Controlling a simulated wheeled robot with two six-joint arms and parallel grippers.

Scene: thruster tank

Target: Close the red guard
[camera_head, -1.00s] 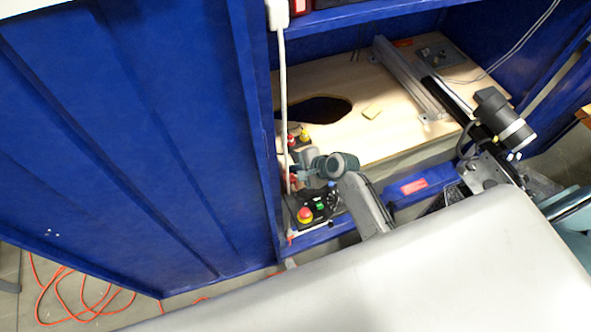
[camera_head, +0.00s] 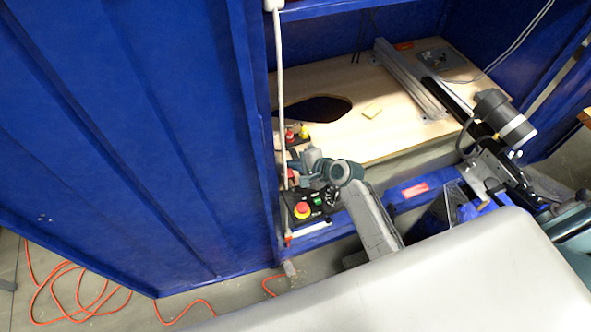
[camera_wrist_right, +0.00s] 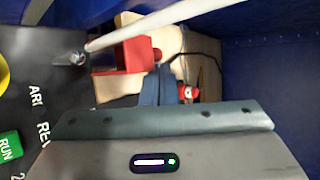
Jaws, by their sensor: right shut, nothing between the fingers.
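The red guard (camera_wrist_right: 138,54) shows in the right wrist view as a red block-like piece beside the black control panel, just beyond my fingers. A white rod crosses in front of part of it. In the head view only a bit of red (camera_head: 291,174) shows there, mostly hidden by my gripper. My right gripper (camera_head: 297,168) is shut and empty, at the back edge of the panel. Its fingers (camera_wrist_right: 160,84) point toward the guard's right end; I cannot tell whether they touch it. Whether the guard is open is unclear. My left gripper is not in view.
The control panel (camera_head: 308,207) carries a red emergency button (camera_head: 303,210) and a green RUN button (camera_wrist_right: 9,145). A white vertical rod (camera_head: 281,110) and blue cabinet wall (camera_head: 160,150) stand close on the left. A wooden board (camera_head: 390,125) lies behind. Orange cable (camera_head: 60,290) is on the floor.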

